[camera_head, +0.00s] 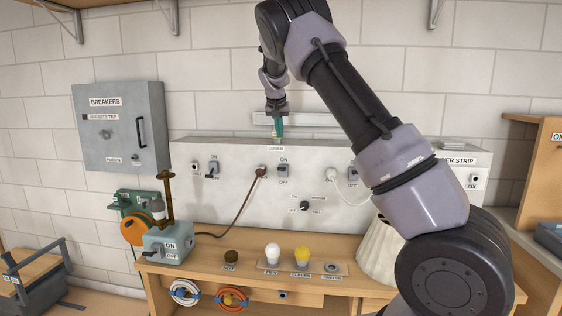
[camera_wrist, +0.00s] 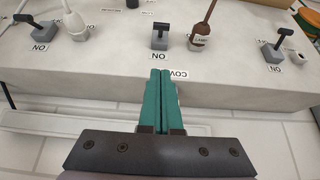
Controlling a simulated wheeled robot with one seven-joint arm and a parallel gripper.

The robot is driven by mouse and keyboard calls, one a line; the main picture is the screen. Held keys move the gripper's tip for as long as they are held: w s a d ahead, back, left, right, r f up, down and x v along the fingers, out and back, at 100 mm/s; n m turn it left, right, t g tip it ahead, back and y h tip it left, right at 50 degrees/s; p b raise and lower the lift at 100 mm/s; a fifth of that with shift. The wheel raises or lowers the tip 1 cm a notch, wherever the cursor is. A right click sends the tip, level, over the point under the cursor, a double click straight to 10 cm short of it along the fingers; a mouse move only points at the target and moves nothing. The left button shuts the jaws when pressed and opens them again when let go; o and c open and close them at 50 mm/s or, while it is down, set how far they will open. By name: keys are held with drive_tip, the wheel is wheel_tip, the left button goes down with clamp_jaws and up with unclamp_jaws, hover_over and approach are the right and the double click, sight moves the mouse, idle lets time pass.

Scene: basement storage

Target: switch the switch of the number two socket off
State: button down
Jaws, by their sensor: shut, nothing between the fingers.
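The grey socket panel (camera_head: 320,215) stands at the back of the bench. A socket with a brown plug (camera_head: 262,171) has its switch (camera_head: 283,172) to its right, labelled ON above and OFF below. The wrist view shows this plug (camera_wrist: 201,37) and switch (camera_wrist: 160,36) upside down. I cannot read which socket is number two. A left switch (camera_head: 212,170) and a right switch (camera_head: 352,174) also show, the latter beside a white plug (camera_head: 331,174). My gripper (camera_head: 277,134) is shut and empty, its teal fingers (camera_wrist: 160,74) at the panel's top edge by the COVER label.
The breaker box (camera_head: 118,125) hangs at left. A teal ON/OFF box (camera_head: 168,243) with an orange reel stands at the bench's left end. Several bulbs and caps line the bench front. My arm hides part of the panel's right side and a cream lampshade (camera_head: 378,250).

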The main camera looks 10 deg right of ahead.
hover_over(281, 169)
drive_tip(key=w, duration=0.1)
drive_tip(key=f, duration=0.8)
drive_tip(key=shift+d+f, duration=0.3)
drive_tip(key=shift+f, duration=0.1)
drive_tip(key=shift+s+a+f, duration=0.1)
drive_tip(key=shift+s+f, duration=0.1)
drive_tip(key=shift+f, duration=0.4)
drive_tip(key=shift+s+a+f, duration=0.1)
drive_tip(key=shift+s+f, duration=0.1)
drive_tip(key=shift+f, duration=0.35)
drive_tip(key=shift+s+f, duration=0.1)
drive_tip(key=shift+f, duration=0.6)
drive_tip(key=shift+f, duration=0.1)
